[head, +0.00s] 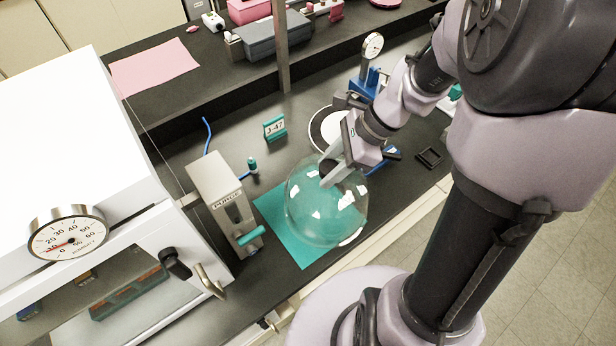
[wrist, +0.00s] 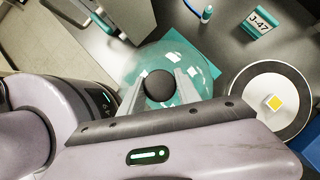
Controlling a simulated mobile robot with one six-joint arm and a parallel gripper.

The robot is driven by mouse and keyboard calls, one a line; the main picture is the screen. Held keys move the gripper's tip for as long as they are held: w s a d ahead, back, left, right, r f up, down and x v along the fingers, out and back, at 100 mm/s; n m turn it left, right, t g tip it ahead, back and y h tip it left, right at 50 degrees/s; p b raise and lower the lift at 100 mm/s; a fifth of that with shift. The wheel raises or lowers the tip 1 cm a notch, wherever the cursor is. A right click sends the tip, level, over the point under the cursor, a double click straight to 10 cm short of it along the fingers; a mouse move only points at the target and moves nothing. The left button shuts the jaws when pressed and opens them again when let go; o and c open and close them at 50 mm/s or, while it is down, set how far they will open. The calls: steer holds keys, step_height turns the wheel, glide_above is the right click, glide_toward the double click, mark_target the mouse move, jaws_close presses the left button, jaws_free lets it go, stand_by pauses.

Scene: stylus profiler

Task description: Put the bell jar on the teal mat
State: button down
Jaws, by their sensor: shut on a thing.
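The clear bell jar (head: 318,222) is a glass dome with a dark round knob on top. It appears over the teal mat (head: 303,257), and the mat shows through the glass. In the wrist view the jar (wrist: 150,62) and a corner of the mat (wrist: 174,38) lie beyond the knob (wrist: 159,85). My gripper (head: 328,168) is shut on the knob, one finger on each side in the wrist view (wrist: 160,88). The jar's rim seems near the mat, but I cannot tell whether it touches.
A PURGE box (head: 222,195) with a teal lever stands left of the mat. A J-47 tag (head: 274,127) and a small teal-capped bottle (head: 252,166) stand behind. A round white plate with a dark rim (wrist: 270,95) lies to the right. The bench's front edge is close.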

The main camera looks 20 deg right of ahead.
mark_target(310, 173)
steer(key=w+a, duration=0.2)
steer(key=a, duration=0.1)
steer(key=shift+w+a+f, duration=0.15)
steer(key=shift+w+f, duration=0.05)
steer(key=shift+w, duration=0.05)
step_height(310, 173, down, 3)
steer(key=shift+a+f+b, duration=0.1)
steer(key=shift+a+b, duration=0.05)
steer(key=shift+b, duration=0.75)
steer(key=shift+w+f, duration=0.15)
steer(key=shift+f, duration=0.15)
steer(key=shift+r, duration=0.2)
steer(key=shift+f, duration=0.15)
steer(key=c, duration=0.9)
jaws_free()
steer(key=shift+o, duration=0.2)
